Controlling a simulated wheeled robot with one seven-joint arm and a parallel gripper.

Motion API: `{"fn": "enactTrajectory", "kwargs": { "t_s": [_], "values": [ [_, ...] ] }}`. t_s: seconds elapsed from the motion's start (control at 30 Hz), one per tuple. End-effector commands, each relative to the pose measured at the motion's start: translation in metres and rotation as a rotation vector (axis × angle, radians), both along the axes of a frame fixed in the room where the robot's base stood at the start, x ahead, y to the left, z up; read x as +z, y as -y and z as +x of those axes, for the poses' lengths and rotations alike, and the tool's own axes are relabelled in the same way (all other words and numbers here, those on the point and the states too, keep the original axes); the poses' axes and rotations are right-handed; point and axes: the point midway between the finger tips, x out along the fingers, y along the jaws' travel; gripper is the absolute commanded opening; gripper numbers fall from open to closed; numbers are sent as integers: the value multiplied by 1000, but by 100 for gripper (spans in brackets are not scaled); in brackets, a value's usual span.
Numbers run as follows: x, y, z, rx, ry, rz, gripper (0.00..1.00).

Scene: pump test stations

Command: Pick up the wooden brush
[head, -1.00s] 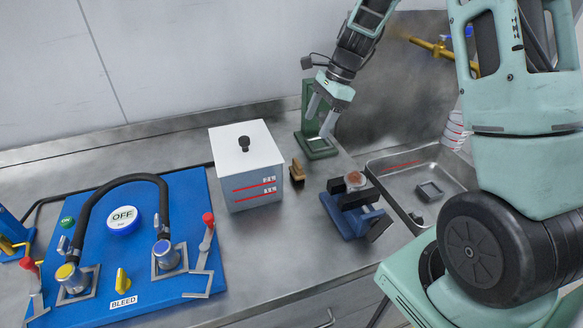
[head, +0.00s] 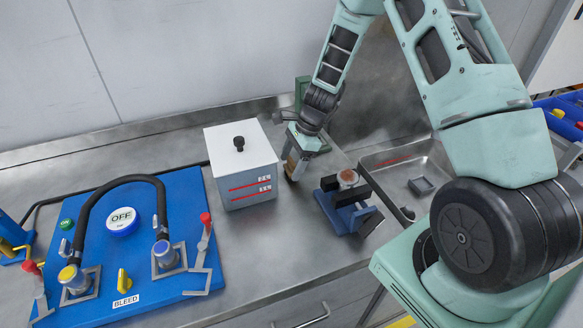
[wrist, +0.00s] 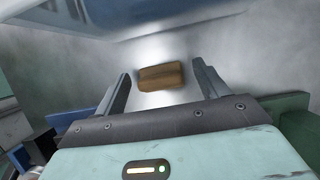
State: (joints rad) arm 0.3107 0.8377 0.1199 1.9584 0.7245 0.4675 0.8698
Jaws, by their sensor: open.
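The wooden brush shows in the wrist view (wrist: 162,77) as a small brown block, seen from above on the steel counter. My gripper (wrist: 165,85) is open, with one finger on each side of the brush and a gap to both. In the head view my gripper (head: 293,168) points down beside the right side of the white box, and a small brown part of the brush (head: 290,157) shows at its fingers. The rest of the brush is hidden there. I cannot tell the exact height of the fingertips above the counter.
The white lidded box (head: 240,170) stands close on the left. A blue vise-like fixture (head: 350,214) stands just to the right. A green stand (head: 301,90) is behind my gripper. A sink (head: 395,160) lies farther right, and a blue pump panel (head: 125,240) at left.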

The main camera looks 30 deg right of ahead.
Motion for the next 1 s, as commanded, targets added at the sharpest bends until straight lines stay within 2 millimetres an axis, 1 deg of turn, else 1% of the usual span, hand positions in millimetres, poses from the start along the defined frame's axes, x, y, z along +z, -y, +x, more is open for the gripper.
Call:
{"fn": "enactTrajectory", "kwargs": {
  "t_s": [0.1,0.27,0.37,0.4,0.43,0.47,0.77,0.87,0.97,1.0],
  "values": [
    [-4,-1,0,-1,0,0,73],
    [-4,-1,0,-1,1,0,73],
    [-4,-1,0,-1,1,0,48],
    [-4,-1,0,-1,1,0,37],
    [-4,-1,0,-1,0,0,28],
    [-4,-1,0,-1,0,0,24],
    [-1,-1,1,0,1,0,24],
    [7,-1,1,1,3,-2,24],
    [23,-1,1,0,4,-2,24],
    [31,-1,2,0,6,-2,24]
  ]
}}
